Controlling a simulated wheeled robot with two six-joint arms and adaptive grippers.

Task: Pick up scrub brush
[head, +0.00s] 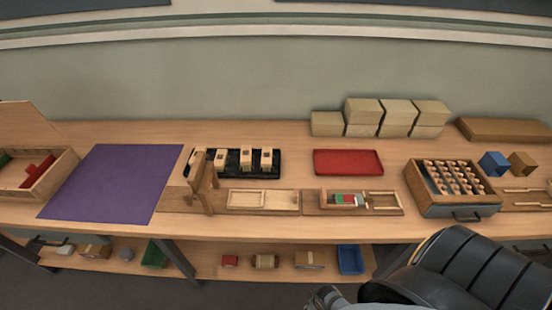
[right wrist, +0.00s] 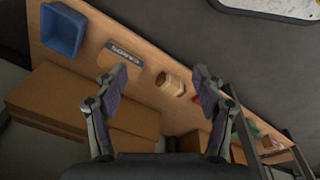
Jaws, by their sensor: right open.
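I cannot make out a scrub brush for certain in either view. Small wooden blocks (head: 243,160), some with dark dots on top, stand on a black tray (head: 273,172) on the bench; their details are too small to read. My right gripper (right wrist: 153,80) is open and empty in the right wrist view, with its fingers spread. Between and beyond its fingers are a pale spool-like roll (right wrist: 171,84) and a box with a lettered label (right wrist: 124,55) on the lower shelf. In the head view the gripper (head: 326,298) shows partly at the bottom edge. My left gripper is not in view.
The lower shelf also holds a blue bin (head: 351,259), a red block (head: 230,261) and a green bin (head: 155,254). The benchtop above carries a purple mat (head: 115,182), a red tray (head: 348,162) and a drawer box with pegs (head: 455,208). Bench legs stand beside the shelf.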

